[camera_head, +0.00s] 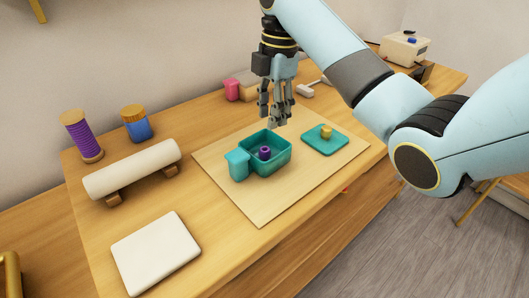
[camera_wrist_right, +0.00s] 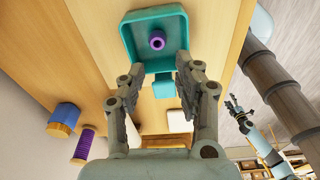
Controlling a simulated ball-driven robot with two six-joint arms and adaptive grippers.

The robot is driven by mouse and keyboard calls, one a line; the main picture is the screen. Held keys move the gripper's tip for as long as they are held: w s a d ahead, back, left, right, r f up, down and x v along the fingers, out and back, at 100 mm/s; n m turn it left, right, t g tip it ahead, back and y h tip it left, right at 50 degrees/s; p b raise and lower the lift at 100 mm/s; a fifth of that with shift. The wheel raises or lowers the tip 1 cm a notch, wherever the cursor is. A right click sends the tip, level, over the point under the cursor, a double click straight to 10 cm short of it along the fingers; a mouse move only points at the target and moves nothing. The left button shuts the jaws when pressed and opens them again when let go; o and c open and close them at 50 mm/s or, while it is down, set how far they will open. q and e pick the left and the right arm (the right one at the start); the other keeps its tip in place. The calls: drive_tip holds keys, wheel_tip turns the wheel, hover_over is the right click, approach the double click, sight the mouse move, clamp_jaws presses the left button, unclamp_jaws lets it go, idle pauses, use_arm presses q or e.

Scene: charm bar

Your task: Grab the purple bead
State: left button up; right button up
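The purple bead (camera_head: 264,152) is a short cylinder with a hole, standing inside the teal tray (camera_head: 286,158). In the right wrist view the bead (camera_wrist_right: 157,41) shows whole inside the tray (camera_wrist_right: 128,38), beyond the fingertips. My right gripper (camera_head: 278,122) is above and slightly behind the tray, pointing down and apart from the bead. In the right wrist view its fingers (camera_wrist_right: 162,72) are spread with nothing between them. My left gripper (camera_wrist_right: 233,104) shows small at the right of the right wrist view, away from the bead; its opening is too small to judge.
A teal block (camera_head: 236,165) adjoins the tray's left side. A teal plate (camera_head: 338,143) with a yellow piece (camera_head: 326,132) lies to the right. A purple spool (camera_head: 82,138), a blue jar (camera_head: 137,125), a white roll (camera_head: 132,168) and a white pad (camera_head: 155,254) are at the left.

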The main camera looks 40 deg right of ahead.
drive_tip(key=b, duration=0.4)
hover_over(265, 149)
drive_tip(key=shift+n, duration=0.4)
drive_tip(key=f, duration=0.4)
drive_tip(key=shift+w+d+f, duration=0.15)
drive_tip(key=shift+d, duration=0.25)
drive_tip(key=shift+a+f+p, duration=0.15)
drive_tip(key=shift+a+f, duration=0.05)
drive_tip(key=shift+f, duration=1.15)
drive_tip(key=shift+a+f+p, duration=0.15)
drive_tip(key=shift+f, duration=1.2)
drive_tip(key=c, duration=0.5)
